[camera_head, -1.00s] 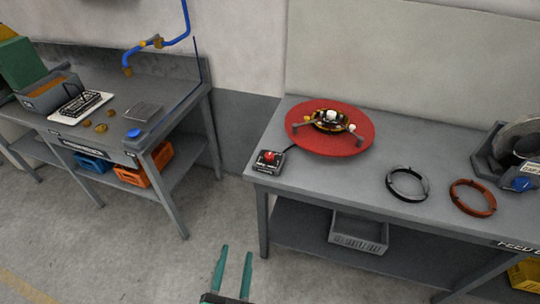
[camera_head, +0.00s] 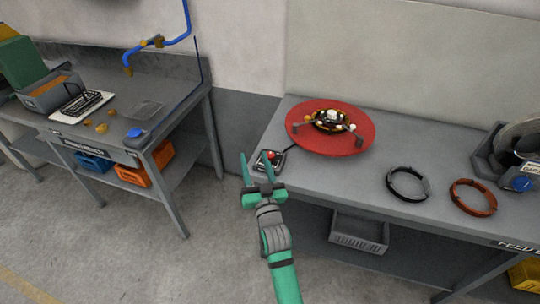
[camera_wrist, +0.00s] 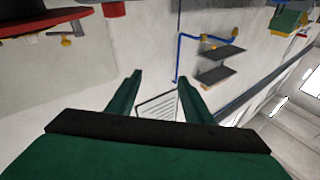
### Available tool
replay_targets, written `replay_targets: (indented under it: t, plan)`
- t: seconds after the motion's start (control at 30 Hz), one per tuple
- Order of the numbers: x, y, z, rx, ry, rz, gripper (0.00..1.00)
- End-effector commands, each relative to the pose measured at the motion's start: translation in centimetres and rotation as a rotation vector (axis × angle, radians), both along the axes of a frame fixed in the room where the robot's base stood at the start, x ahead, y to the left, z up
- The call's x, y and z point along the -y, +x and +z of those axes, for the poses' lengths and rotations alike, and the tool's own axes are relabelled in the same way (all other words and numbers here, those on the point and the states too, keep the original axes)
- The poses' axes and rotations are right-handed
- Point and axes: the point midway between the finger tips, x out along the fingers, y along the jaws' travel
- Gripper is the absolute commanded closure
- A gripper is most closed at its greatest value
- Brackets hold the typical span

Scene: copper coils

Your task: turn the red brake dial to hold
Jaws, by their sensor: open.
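The red brake dial (camera_head: 271,154) sits on a small dark box (camera_head: 268,165) at the left front corner of the right bench. My gripper (camera_head: 257,164) is open and empty, with its fingers pointing up in the head view. The right finger overlaps the box and partly hides it; the left finger is beside it. I cannot tell whether they touch. In the wrist view my open fingers (camera_wrist: 158,80) have nothing between them, and a red knob, which looks like the dial (camera_wrist: 114,9), shows at the top edge.
A large red disc (camera_head: 304,139) with a hub stands just behind the dial box. A black ring (camera_head: 391,187) and an orange-red ring (camera_head: 492,196) lie farther right on the bench (camera_head: 440,155). Open floor (camera_head: 215,240) separates it from the left bench (camera_head: 120,112).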

Motion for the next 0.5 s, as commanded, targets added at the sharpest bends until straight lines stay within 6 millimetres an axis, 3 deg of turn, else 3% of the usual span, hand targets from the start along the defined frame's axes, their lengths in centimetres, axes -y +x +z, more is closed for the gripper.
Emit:
replay_targets:
  t: [0.03,0.2,0.37,0.5]
  plan:
    - [1.6,0.5,-1.3,-0.025,-0.048,-0.002,0.54]
    - [5.3,0.9,-5.4,-0.111,-0.153,0.001,0.54]
    - [7.4,0.8,-7.6,-0.156,-0.201,-0.003,0.54]
    - [7.7,1.0,-8.2,-0.168,-0.211,-0.002,0.54]
